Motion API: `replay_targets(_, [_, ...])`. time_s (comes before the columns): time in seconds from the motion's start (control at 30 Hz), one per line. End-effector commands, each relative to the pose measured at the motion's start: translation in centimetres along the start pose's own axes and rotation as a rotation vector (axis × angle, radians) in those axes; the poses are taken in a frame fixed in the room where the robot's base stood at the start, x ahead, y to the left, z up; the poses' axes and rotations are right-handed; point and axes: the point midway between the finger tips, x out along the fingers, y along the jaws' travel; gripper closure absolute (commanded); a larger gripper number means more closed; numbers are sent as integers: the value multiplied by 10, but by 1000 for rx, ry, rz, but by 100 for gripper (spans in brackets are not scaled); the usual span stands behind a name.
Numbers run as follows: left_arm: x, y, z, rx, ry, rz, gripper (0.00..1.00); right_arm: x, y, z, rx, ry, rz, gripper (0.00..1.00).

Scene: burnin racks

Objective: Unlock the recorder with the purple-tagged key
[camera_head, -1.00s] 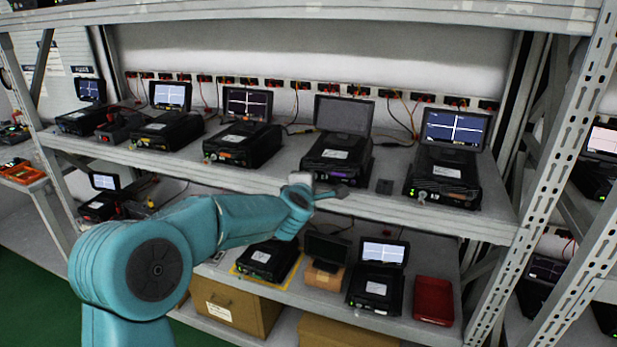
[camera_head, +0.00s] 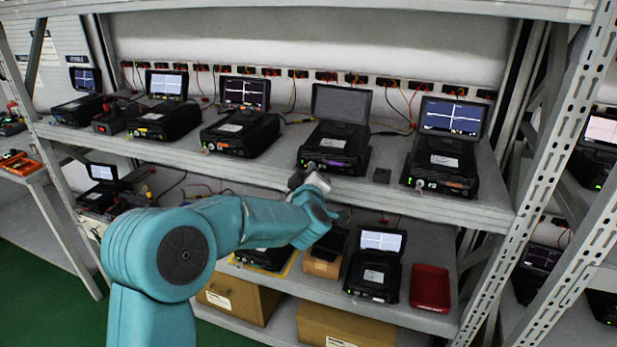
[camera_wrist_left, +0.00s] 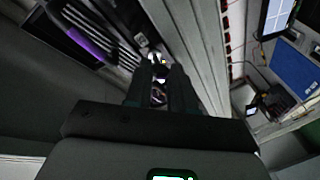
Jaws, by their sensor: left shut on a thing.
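The recorder with a purple front stripe (camera_head: 337,161) stands on the upper shelf, and its raised screen (camera_head: 341,103) is dark. My left gripper (camera_head: 310,174) is at the front left corner of this recorder. In the left wrist view, the recorder's dark front with the purple stripe (camera_wrist_left: 85,40) lies at upper left. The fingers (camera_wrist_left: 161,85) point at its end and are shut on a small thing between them. A bit of purple shows there, which fits the purple-tagged key (camera_wrist_left: 161,80), but its shape is mostly hidden. I cannot tell whether the key is in the lock. My right gripper is out of view.
Other recorders stand on both sides, one with a lit screen at right (camera_head: 441,172). A red tray (camera_head: 430,289) is on the lower shelf. A slotted rack post (camera_head: 560,175) rises at right.

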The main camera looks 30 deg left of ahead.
Motion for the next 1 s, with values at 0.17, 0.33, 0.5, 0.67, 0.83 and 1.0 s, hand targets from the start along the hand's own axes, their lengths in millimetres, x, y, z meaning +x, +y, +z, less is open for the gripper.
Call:
replay_targets(0.17, [0,-2,2,58,13,5,100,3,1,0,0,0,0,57])
replay_targets(0.33, [0,-2,2,85,20,9,100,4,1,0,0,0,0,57])
replay_targets(0.5, [0,-2,2,93,22,10,100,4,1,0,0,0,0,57])
replay_targets(0.67, [0,-2,2,92,22,10,100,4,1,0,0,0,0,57])
replay_targets(0.83, [0,-2,2,92,22,10,57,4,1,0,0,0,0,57])
replay_targets(1.0, [0,-1,1,91,23,11,51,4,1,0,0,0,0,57])
